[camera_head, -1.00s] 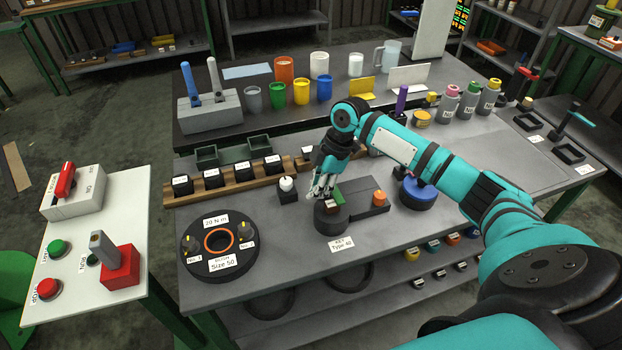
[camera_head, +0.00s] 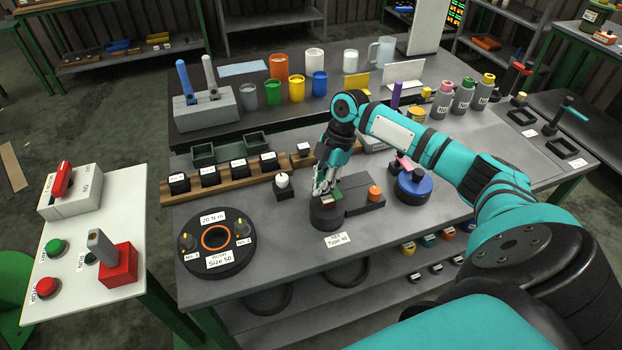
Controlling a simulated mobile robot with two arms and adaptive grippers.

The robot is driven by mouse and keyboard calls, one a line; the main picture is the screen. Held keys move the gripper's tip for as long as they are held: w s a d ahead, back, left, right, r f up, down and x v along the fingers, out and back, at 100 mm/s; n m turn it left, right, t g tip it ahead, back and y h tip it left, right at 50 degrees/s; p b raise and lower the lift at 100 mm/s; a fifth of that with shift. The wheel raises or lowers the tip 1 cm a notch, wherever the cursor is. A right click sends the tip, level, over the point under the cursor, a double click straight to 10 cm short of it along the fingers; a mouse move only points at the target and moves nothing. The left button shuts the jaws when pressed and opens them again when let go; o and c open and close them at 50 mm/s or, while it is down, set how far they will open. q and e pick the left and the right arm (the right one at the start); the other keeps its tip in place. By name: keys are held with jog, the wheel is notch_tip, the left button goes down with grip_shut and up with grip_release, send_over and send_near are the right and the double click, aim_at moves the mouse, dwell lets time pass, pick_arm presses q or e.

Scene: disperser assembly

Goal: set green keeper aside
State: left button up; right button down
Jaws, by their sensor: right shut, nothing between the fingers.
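The green keeper (camera_head: 337,196) is a small green piece at the top of the black fixture (camera_head: 328,216), largely hidden by my right gripper. My right gripper (camera_head: 319,191) points down at the fixture's round left part. Its fingers are shut with nothing between them. The fingertips are beside the green piece; I cannot tell whether they touch it. My left gripper is not in view.
An orange knob (camera_head: 375,192) stands on the fixture's right part. A blue-topped round device (camera_head: 413,186) is to the right, under my forearm. A black ring fixture (camera_head: 188,266) is at front left. Bare grey table (camera_head: 290,250) lies between the two fixtures.

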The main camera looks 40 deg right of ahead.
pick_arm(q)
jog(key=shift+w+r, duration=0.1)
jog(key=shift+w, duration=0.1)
pick_arm(e)
jog(key=shift+a+r+p, duration=0.1)
jog(key=shift+a+p, duration=0.15)
jog(key=shift+p, duration=0.05)
pick_arm(q)
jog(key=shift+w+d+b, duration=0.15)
jog(key=shift+b, duration=0.15)
pick_arm(e)
notch_tip(320, 180, up, 9)
jog(key=shift+r, duration=0.15)
jog(key=shift+w, duration=0.1)
